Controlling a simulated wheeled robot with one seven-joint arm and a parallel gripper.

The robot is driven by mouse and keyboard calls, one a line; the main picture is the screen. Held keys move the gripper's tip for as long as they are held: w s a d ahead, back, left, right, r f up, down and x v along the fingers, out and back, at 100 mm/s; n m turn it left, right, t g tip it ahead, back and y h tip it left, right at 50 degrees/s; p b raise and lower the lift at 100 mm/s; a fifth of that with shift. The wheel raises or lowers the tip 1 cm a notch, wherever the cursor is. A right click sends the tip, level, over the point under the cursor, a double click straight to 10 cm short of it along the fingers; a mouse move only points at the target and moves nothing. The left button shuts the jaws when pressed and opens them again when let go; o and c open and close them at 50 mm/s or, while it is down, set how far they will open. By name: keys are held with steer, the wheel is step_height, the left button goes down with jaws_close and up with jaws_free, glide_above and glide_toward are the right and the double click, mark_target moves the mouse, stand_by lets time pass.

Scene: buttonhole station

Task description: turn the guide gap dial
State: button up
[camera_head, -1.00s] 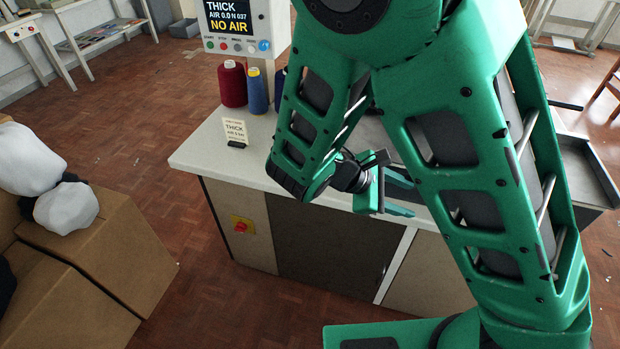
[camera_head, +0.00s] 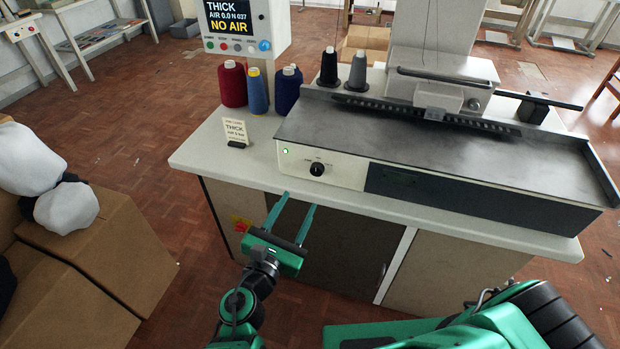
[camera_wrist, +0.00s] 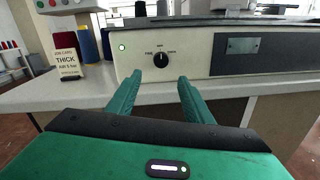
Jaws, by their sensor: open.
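The guide gap dial (camera_head: 317,169) is a small black knob on the pale front panel of the machine, with short printed labels around it. It also shows in the wrist view (camera_wrist: 161,60), with its pointer roughly upright. My gripper (camera_head: 295,200) is open and empty, in front of the bench edge, below and a little left of the dial. In the wrist view my gripper's two green fingers (camera_wrist: 158,82) point toward the panel, with the dial beyond and between them, apart from both.
A small light (camera_head: 285,151) glows left of the dial. A job card reading THICK (camera_head: 235,131) stands on the bench (camera_head: 205,150) at left. Thread cones (camera_head: 232,84) stand behind it. The screen (camera_head: 229,17) reads THICK and NO AIR. Cardboard boxes (camera_head: 105,260) lie at left.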

mark_target(315, 173)
steer(key=x, duration=1)
steer(key=shift+w+d, duration=0.2)
